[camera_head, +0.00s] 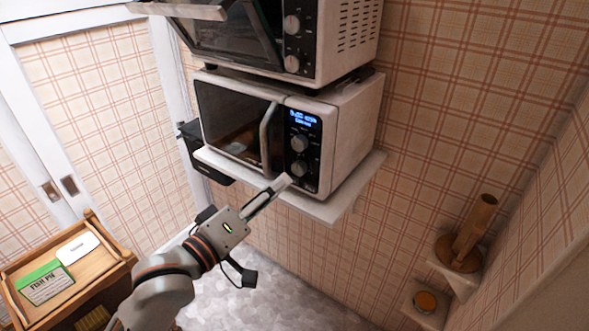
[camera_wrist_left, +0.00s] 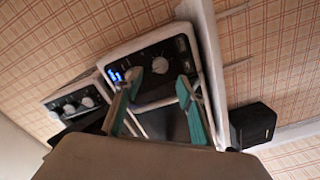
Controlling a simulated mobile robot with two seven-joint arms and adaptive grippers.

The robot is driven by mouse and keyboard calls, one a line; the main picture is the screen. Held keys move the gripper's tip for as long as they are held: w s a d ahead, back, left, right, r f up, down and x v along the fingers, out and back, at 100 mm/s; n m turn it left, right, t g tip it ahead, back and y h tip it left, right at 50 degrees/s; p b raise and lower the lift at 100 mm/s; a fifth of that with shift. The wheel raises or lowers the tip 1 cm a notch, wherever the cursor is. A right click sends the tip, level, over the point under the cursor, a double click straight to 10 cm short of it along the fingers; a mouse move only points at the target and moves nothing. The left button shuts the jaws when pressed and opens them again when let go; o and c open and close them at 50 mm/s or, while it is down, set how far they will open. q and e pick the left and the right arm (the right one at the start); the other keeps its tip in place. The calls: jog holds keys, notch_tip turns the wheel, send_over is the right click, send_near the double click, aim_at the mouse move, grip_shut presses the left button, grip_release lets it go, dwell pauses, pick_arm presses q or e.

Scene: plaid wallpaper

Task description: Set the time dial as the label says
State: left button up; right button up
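The white microwave (camera_head: 347,135) stands on a wall shelf. Its black panel has a lit blue display (camera_head: 305,118), an upper dial (camera_head: 300,143) and a lower dial (camera_head: 299,168). I cannot read which sets time. A green-and-white labelled package (camera_head: 45,283) lies in a wooden tray at lower left; its small print is unreadable. My left gripper (camera_head: 279,184) is in front of the panel, below and left of the lower dial. In the left wrist view its teal fingers (camera_wrist_left: 158,80) are apart and empty, with a pale dial (camera_wrist_left: 160,65) beyond their gap. My right gripper is out of view.
A second oven (camera_head: 345,45) with its door open sits above the microwave. The microwave handle (camera_head: 268,140) is close to my fingers. The shelf edge (camera_head: 325,210) runs beneath. A white item (camera_head: 78,248) lies beside the package. A wooden holder (camera_head: 470,235) stands at right.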

aim_at(297, 171)
pick_arm(q)
jog(key=x, duration=0.7)
jog(key=c, duration=1.1)
